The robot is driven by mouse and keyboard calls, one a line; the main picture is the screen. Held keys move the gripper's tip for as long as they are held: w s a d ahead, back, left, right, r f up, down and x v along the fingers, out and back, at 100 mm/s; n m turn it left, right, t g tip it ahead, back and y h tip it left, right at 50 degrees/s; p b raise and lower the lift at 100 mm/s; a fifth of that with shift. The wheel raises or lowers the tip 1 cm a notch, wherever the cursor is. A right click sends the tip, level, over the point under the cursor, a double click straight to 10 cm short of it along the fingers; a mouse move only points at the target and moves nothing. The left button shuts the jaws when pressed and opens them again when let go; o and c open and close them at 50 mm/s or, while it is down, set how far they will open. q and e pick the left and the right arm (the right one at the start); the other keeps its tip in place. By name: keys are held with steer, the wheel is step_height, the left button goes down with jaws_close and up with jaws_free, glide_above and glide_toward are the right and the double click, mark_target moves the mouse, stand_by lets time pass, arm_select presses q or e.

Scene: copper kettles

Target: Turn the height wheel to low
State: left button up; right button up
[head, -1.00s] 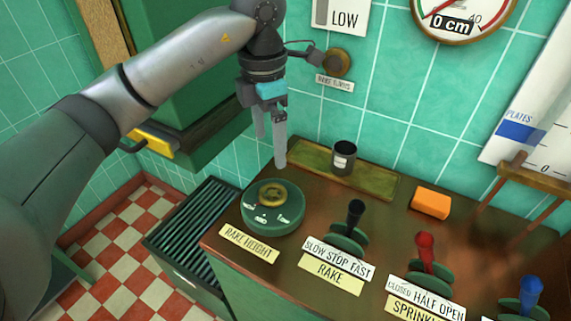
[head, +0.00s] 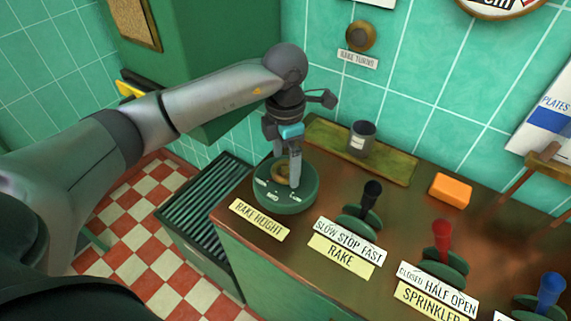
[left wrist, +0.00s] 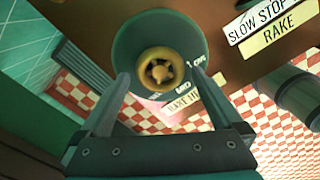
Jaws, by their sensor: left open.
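The height wheel is a brass knob (head: 281,173) on a round dark green drum (head: 300,205), behind the RAKE HEIGHT plate (head: 260,219) at the counter's left end. Small white labels sit on the drum; one seems to read MID, the others are too small to read surely. My left gripper (head: 291,168) points down over the drum, its fingers at the knob. In the left wrist view, the open fingers (left wrist: 158,76) stand on either side of the brass knob (left wrist: 160,68), with gaps between. I cannot tell whether they reach its depth. My right gripper is not in view.
A dark cup (head: 362,138) stands on a brass tray (head: 322,138) behind the drum. To the right are the black rake lever (head: 372,194), the red sprinkler lever (head: 442,238), a blue lever (head: 550,290) and an orange block (head: 451,190). A slatted grate (head: 208,212) lies left of the counter.

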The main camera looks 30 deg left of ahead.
arm_select(q)
steer(key=shift+f, duration=0.6)
steer(key=c, duration=1.2)
